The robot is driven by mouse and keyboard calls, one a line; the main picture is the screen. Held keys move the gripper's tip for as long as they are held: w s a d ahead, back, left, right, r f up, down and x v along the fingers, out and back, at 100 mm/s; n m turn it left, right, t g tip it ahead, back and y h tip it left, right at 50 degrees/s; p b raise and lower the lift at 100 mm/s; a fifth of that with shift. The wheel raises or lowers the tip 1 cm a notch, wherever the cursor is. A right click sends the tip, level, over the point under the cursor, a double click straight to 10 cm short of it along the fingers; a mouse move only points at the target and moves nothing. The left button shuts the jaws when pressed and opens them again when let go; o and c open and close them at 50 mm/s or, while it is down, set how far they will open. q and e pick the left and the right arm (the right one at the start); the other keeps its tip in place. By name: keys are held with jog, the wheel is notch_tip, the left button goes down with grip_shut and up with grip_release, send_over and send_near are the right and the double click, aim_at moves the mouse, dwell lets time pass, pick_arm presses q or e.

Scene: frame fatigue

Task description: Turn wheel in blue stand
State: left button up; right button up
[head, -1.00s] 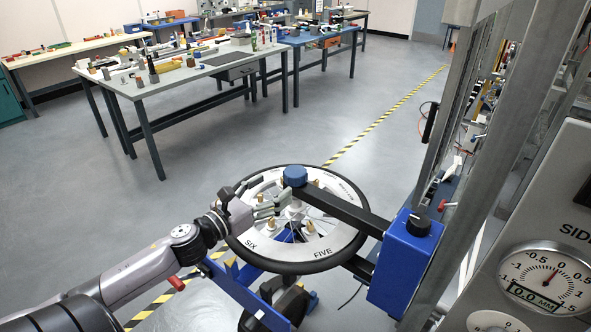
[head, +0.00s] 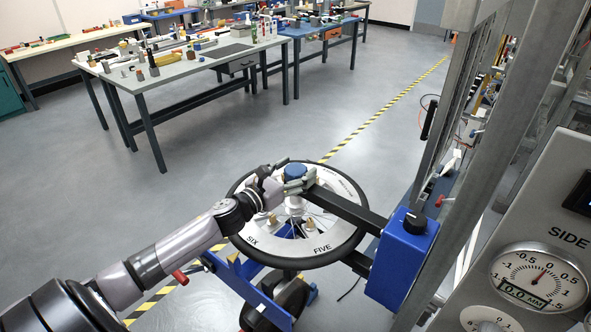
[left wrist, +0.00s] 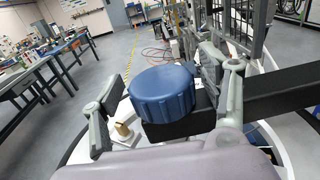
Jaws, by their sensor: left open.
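The wheel (head: 287,248) has a black tyre and a white ring lettered SIX and FIVE. It lies nearly flat between the black arms of the blue stand (head: 402,258). A ribbed blue knob (head: 295,170) tops the upper arm's end above the hub. My left gripper (head: 288,181) is open at this knob. In the left wrist view, its two fingers (left wrist: 160,92) stand on either side of the blue knob (left wrist: 163,94); I cannot tell whether either touches it. My right gripper is not in view.
A panel with a SIDE dial (head: 540,277) reading 0.0 MM and grey metal uprights (head: 500,150) stand close on the right. A black knob (head: 415,222) tops the stand's blue box. Workbenches (head: 190,66) stand far back; the floor between is open.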

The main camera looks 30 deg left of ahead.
pick_arm(q)
grip_shut()
dwell(0.8)
